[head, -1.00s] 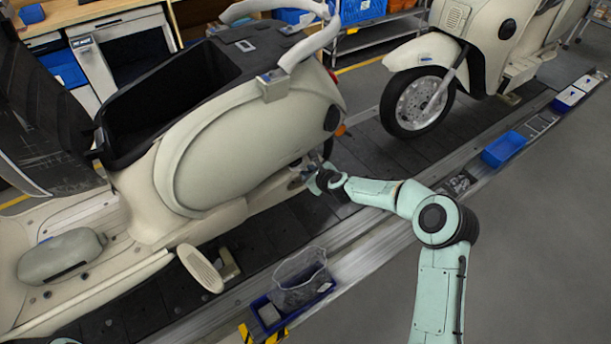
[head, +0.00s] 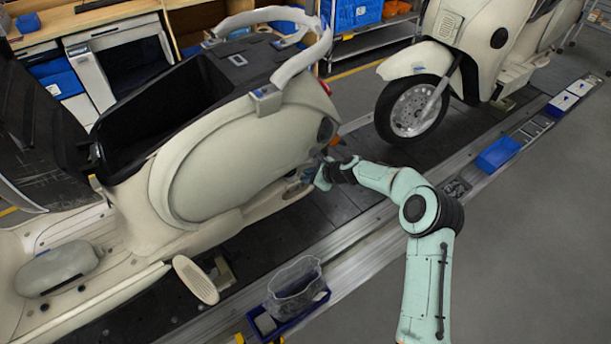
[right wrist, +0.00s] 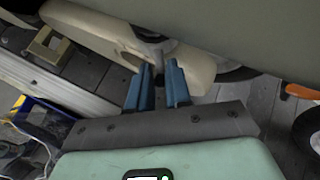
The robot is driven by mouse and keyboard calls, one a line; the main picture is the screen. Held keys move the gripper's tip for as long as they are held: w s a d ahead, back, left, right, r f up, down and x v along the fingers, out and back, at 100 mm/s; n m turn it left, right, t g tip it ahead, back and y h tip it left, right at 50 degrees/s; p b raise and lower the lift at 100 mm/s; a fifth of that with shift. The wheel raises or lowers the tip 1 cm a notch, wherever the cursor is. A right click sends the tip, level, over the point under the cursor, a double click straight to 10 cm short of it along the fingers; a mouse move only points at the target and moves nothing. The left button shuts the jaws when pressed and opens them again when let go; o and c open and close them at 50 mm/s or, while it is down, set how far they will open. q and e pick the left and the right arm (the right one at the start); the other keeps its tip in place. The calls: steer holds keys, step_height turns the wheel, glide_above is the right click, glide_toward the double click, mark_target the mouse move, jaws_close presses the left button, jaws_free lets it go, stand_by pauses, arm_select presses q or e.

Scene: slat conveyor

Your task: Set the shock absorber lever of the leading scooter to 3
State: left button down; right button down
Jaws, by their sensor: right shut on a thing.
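The leading scooter (head: 230,150), cream-coloured, stands on the slat conveyor at the left of the head view, its rear towards the middle. My right gripper (head: 320,178) is low at its rear end, by the shock absorber. In the right wrist view, the two blue fingers of my right gripper (right wrist: 157,88) point up under the cream bodywork. They are shut on a small part at the lower end of a grey rod (right wrist: 150,35), taken to be the shock absorber lever. The lever's markings and setting cannot be read. My left gripper is not in view.
A second cream scooter (head: 490,45) stands behind on the conveyor (head: 345,215), its front wheel (head: 412,110) near my right arm. A blue bin with a clear bag (head: 292,290) and another blue bin (head: 497,153) sit along the edge. The grey floor at right is clear.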

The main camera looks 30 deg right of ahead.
steer(key=c, duration=1.1)
jaws_free()
steer(key=b+v, duration=0.1)
steer(key=v, duration=1.2)
steer(key=shift+s+d+r, duration=0.1)
